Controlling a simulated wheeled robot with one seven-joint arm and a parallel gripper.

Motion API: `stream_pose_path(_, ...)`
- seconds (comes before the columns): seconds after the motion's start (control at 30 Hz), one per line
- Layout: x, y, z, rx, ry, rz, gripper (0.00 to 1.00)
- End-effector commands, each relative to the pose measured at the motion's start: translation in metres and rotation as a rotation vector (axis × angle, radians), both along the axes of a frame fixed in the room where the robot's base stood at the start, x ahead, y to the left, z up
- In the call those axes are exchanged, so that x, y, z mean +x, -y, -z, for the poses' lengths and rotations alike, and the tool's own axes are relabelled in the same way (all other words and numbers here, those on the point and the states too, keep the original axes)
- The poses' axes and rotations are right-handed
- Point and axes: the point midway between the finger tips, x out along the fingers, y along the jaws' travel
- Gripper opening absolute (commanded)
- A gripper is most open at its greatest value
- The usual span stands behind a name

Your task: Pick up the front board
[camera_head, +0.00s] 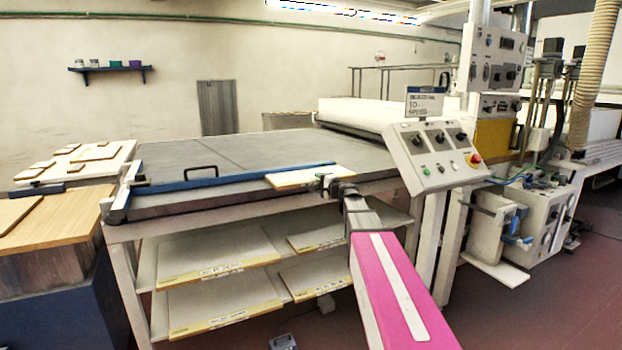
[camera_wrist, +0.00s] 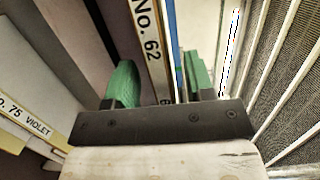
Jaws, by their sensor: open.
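A thin pale board (camera_head: 300,179) lies on the front right edge of the dark table top, beside the blue rail. In the wrist view, its light edge (camera_wrist: 150,35) bears the label "No. 62" and passes between my green fingers. My gripper (camera_wrist: 158,75) is open, with one finger on each side of that edge. I cannot tell whether either finger touches it. In the head view, my gripper (camera_head: 331,186) is small and at the board's front edge, partly hidden by my arm.
The table (camera_head: 250,152) carries a blue rail (camera_head: 235,176) along its front. Several labelled boards lie on shelves below, including one (camera_head: 215,253) at upper left. A control panel (camera_head: 437,155) stands close to the right. A wooden-topped bench (camera_head: 50,222) is at left.

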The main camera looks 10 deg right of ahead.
Motion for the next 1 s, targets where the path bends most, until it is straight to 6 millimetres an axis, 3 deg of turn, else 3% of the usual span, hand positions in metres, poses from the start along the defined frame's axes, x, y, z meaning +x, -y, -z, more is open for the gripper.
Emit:
stream_pose_path(0.1,0.013,-0.005,0.000,0.000,0.000,0.001,0.49)
stream_pose_path(0.33,0.013,-0.006,0.000,0.000,0.000,0.001,0.49)
stream_pose_path(0.4,0.013,-0.006,0.000,0.000,0.000,0.001,0.26)
stream_pose_path(0.5,0.013,-0.006,0.000,0.000,0.000,0.001,0.00)
stream_pose_path(0.83,0.012,-0.006,-0.002,0.000,0.001,0.000,0.00)
stream_pose_path(1.0,0.012,-0.006,-0.016,-0.001,0.003,0.000,0.00)
